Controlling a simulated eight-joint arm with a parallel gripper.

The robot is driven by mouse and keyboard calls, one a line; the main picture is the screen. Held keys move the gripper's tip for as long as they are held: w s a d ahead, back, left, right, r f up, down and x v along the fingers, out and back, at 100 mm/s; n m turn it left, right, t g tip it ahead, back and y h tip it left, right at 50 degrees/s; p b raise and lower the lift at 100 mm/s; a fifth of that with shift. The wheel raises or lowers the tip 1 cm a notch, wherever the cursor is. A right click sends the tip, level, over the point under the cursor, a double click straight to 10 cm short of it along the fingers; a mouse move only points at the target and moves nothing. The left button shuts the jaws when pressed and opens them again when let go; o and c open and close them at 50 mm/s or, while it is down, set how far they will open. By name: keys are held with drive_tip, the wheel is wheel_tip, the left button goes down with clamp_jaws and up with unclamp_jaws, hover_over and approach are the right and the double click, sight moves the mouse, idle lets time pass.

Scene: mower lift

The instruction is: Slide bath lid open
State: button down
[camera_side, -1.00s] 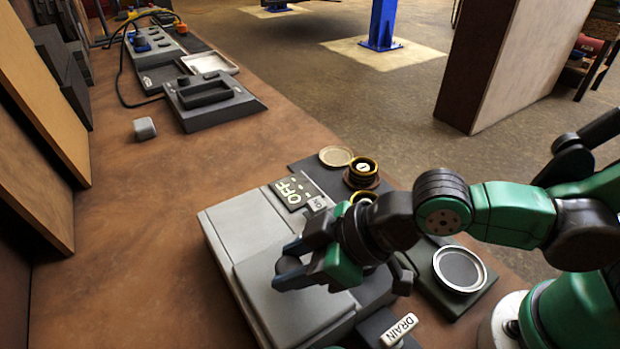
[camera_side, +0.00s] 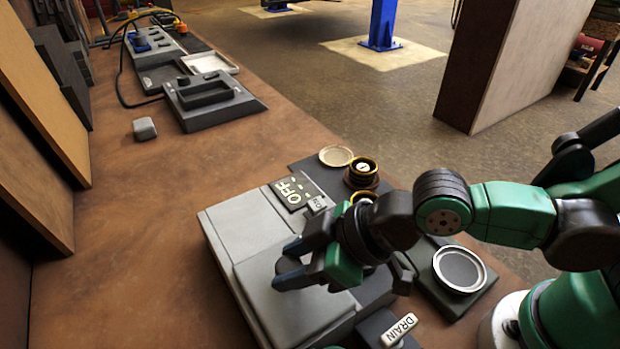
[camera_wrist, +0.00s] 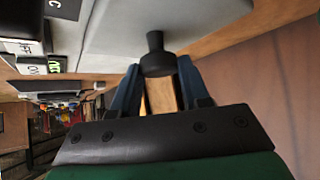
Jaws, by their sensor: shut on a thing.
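The grey bath (camera_side: 236,227) stands on the brown bench, with its flat grey lid (camera_side: 300,292) lying on top. My gripper (camera_side: 289,262) is over the lid in the side view. In the wrist view my gripper (camera_wrist: 158,88) has its blue fingers on either side of a black knob (camera_wrist: 156,56) on the pale lid (camera_wrist: 190,22), and it is shut on this knob.
An OFF panel (camera_side: 296,190) and a switch (camera_side: 318,204) are at the bath's far end. A DRAIN lever (camera_side: 399,329) is at its near right. Brass-rimmed pieces (camera_side: 362,171) and a round dish (camera_side: 459,270) stand to the right.

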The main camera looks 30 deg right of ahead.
drive_tip(key=shift+w, duration=0.1)
drive_tip(key=w, duration=0.9)
drive_tip(key=shift+w, duration=0.25)
drive_tip(key=shift+c, duration=2.1)
unclamp_jaws()
drive_tip(key=shift+r, duration=0.1)
drive_tip(key=shift+v, duration=2.75)
